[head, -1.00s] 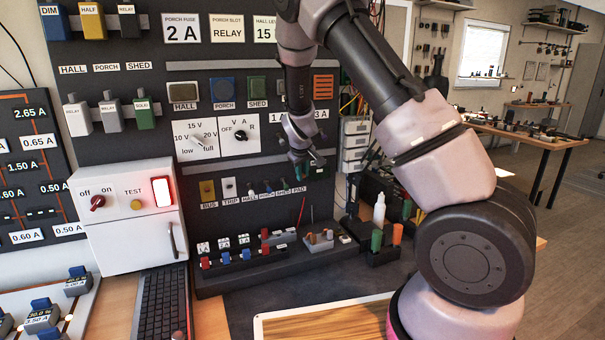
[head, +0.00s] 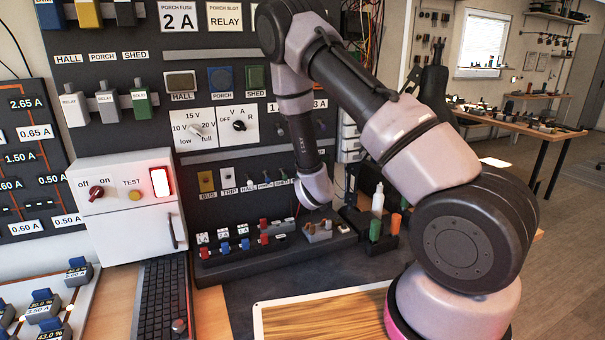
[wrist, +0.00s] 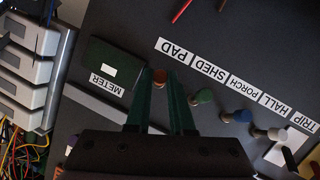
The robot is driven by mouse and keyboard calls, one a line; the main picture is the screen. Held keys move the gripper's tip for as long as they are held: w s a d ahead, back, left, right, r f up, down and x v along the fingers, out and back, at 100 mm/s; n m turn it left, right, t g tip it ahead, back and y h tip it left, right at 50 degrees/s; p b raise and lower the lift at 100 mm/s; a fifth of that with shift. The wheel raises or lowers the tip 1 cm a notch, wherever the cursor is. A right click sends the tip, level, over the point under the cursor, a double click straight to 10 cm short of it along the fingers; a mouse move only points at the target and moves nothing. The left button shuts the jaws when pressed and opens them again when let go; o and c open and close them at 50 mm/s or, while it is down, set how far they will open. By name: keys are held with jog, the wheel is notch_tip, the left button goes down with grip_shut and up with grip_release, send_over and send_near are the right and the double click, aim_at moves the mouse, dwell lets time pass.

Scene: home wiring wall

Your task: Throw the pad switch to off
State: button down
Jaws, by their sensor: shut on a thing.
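In the wrist view, which shows the panel upside down, the pad switch (wrist: 159,75) is a small toggle with an orange-brown tip beside the PAD label (wrist: 177,52). My gripper (wrist: 160,82) has its two green fingers on either side of that tip, shut on the switch. The lever's lower part and exact tilt are hard to see. In the head view my forearm and wrist hide the pad switch and the fingers.
The green shed switch (wrist: 203,97), blue porch switch (wrist: 240,116) and pale hall switch (wrist: 277,134) stand in a row beside it. A dark green METER block (wrist: 115,68) sits close on the other side. Below the row is a fuse rack (head: 245,250).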

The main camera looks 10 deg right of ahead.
jog(key=shift+f+t, duration=0.4)
jog(key=shift+t, duration=0.3)
jog(key=c, duration=0.8)
grip_release()
jog(key=s, duration=0.3)
jog(key=s+r, duration=0.1)
jog(key=s, duration=0.6)
jog(key=shift+s+a+r, duration=0.2)
jog(key=shift+s+a, duration=0.05)
jog(key=shift+s, duration=0.05)
